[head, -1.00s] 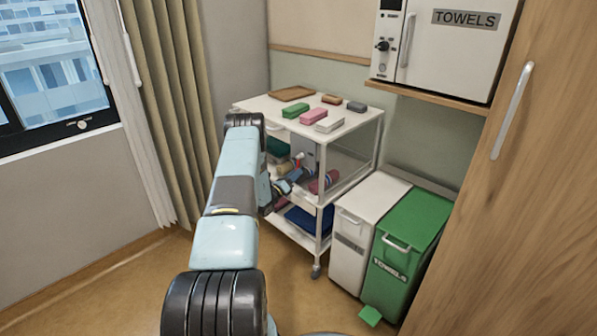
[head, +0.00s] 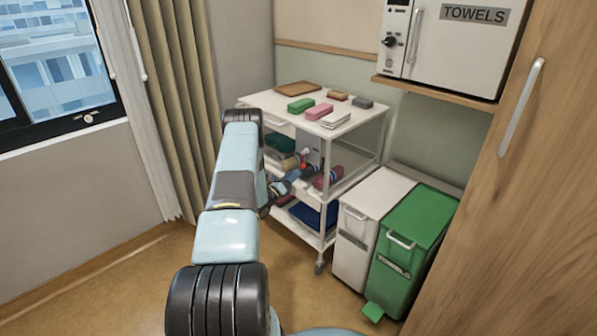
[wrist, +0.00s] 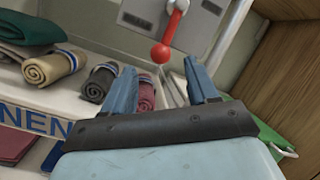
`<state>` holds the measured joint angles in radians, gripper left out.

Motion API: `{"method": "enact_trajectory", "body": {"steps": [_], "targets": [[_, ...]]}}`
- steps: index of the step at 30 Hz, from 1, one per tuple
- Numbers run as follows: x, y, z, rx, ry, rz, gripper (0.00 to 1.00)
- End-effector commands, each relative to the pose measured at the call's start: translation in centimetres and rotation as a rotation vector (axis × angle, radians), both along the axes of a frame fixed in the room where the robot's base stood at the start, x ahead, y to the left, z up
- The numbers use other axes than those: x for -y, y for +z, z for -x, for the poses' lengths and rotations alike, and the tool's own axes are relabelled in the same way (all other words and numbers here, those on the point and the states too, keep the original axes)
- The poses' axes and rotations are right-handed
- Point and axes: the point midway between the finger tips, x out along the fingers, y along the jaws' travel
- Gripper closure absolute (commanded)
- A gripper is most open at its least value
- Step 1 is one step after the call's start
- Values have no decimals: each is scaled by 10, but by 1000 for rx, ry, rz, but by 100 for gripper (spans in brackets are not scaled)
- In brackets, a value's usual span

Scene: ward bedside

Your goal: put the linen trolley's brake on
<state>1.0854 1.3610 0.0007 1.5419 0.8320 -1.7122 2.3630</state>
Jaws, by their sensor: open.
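The linen trolley (head: 330,190) is a white shelved cart against the back wall. Its shelf edge shows a blue "LINEN" label (wrist: 35,122), partly cut off in the wrist view. A lever with a red ball knob (wrist: 160,53) hangs from a grey panel (wrist: 145,14) above the middle shelf; red also shows there in the head view (head: 305,165). My gripper (wrist: 160,88) is open and empty, its two blue fingers pointing towards the panel. The knob appears between and beyond the fingertips, with no contact visible. In the head view my gripper (head: 290,179) is at the trolley's front, partly hidden by my arm.
Rolled towels (wrist: 55,66) lie left of the lever and behind my fingers. Small boxes (head: 319,111) stand on the trolley top. A white bin (head: 365,225) and a green bin (head: 410,240) stand close on the right. Floor at the front left is clear.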

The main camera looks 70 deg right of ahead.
Motion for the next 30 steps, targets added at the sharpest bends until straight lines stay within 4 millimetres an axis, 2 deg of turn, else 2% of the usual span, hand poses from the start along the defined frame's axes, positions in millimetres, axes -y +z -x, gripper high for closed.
{"method": "enact_trajectory", "body": {"steps": [6, 13, 19, 30], "targets": [[-39, -14, -15, -1, 1, -2, 42], [-69, -24, -27, -1, 1, 0, 42], [-79, -27, -30, -1, 0, 2, 42], [-81, -27, -32, -1, 1, 1, 42]]}}
